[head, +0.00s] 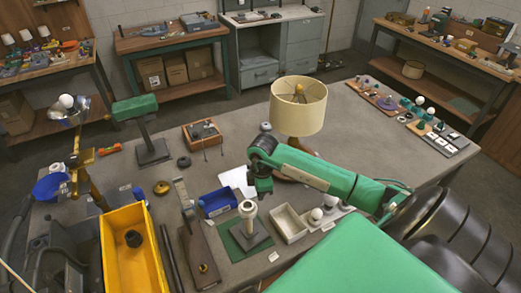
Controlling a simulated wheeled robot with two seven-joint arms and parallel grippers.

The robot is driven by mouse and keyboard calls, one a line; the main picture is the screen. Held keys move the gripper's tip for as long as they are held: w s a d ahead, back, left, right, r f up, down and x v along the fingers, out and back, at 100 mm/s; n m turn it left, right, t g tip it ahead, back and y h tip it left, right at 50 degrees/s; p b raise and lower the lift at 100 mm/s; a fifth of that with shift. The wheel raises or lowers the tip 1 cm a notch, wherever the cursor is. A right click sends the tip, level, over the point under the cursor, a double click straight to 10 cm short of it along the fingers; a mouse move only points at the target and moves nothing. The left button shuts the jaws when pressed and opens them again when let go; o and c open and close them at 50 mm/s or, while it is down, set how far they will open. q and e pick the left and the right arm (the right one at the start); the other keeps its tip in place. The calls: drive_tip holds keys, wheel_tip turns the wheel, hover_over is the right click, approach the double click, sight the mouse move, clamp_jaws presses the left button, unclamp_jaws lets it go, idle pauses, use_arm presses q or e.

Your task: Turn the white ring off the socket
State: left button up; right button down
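The white ring (247,206) is at the top of a pale upright socket post (249,224). The post stands on a dark base on a green mat (234,242) at the front middle of the table. My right gripper (263,190) comes in from the right on the green arm. It points down just above and slightly right of the ring, and seems apart from it. Its fingers are small and dark here, so I cannot tell whether they are open or shut. My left gripper is not in view.
A blue bin (217,211) lies left of the post and a white tray (289,233) right of it. A lamp with a cream shade (298,108) stands behind my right arm. A yellow bin (107,240) is at left.

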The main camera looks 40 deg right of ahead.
drive_tip(key=shift+r, duration=0.25)
drive_tip(key=c, duration=1.7)
unclamp_jaws()
wheel_tip(320, 180, up, 14)
drive_tip(key=b, duration=0.4)
drive_tip(key=shift+d+b, duration=0.3)
drive_tip(key=shift+b, duration=0.05)
drive_tip(key=shift+f, duration=0.15)
